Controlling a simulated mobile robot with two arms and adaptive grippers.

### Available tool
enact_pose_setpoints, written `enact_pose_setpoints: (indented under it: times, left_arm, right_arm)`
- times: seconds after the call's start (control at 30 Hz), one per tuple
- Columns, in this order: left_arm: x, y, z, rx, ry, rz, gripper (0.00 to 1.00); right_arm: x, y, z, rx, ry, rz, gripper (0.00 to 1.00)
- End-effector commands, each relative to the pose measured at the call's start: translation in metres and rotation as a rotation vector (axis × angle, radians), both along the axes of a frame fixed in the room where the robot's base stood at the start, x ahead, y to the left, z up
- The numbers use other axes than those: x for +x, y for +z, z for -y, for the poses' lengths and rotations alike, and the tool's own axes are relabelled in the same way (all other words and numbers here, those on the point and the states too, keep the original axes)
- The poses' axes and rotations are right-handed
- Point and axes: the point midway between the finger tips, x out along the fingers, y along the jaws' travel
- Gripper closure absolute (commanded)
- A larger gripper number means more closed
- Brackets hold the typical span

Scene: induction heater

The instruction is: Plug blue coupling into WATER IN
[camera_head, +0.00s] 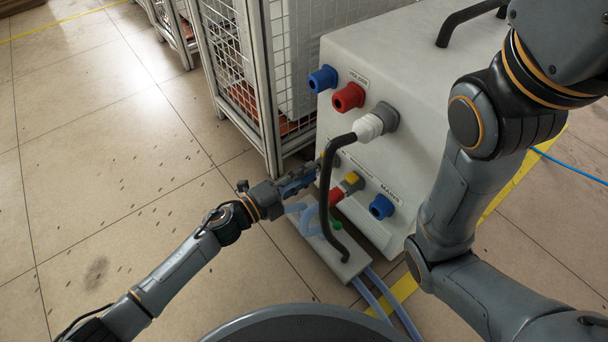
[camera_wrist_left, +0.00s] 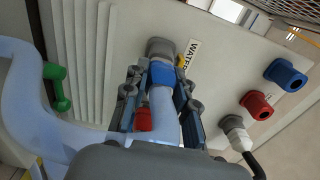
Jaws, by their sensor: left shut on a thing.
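My left gripper (camera_head: 312,172) is at the lower front of the white heater box. In the left wrist view the left gripper (camera_wrist_left: 158,98) is shut on the blue coupling (camera_wrist_left: 162,74), with a finger on each side. The coupling lines up with the grey WATER port (camera_wrist_left: 160,48) and appears to touch it; how deep it sits cannot be told. A pale blue hose (camera_wrist_left: 165,105) runs back from it. A red coupling (camera_head: 336,196) shows at the lower port with a yellow part (camera_head: 352,179). My right gripper is out of view.
The heater box (camera_head: 420,100) also carries a blue socket (camera_head: 323,79), a red socket (camera_head: 348,97), a white plug (camera_head: 368,127) with a black cable, and a blue MAINS socket (camera_head: 382,207). A mesh cage (camera_head: 228,60) stands close at left. Open floor (camera_head: 100,180) lies further left.

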Motion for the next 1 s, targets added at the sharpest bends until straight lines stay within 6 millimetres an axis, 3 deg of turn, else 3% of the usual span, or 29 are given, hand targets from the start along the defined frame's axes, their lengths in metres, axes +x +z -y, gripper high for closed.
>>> enact_pose_setpoints:
  times: [0.7, 0.73, 0.83, 0.87, 1.0]
  left_arm:
    - [0.0066, 0.0007, 0.0093, -0.001, 0.0, 0.001, 1.0]
    - [0.0067, 0.0005, 0.0094, -0.001, 0.0, 0.001, 0.71]
    - [0.0066, 0.0005, 0.0092, -0.001, 0.0, 0.001, 0.51]
    - [0.0065, 0.0005, 0.0091, -0.001, 0.0, 0.001, 0.46]
    - [0.0065, 0.0004, 0.009, -0.001, 0.0, 0.001, 0.46]
  right_arm:
    - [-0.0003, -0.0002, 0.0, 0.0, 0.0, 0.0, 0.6]
    - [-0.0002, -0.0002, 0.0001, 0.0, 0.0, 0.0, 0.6]
    - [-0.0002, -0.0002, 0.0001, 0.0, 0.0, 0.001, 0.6]
    - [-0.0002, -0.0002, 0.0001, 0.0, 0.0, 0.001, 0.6]
    - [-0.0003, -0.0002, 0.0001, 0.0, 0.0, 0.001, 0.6]
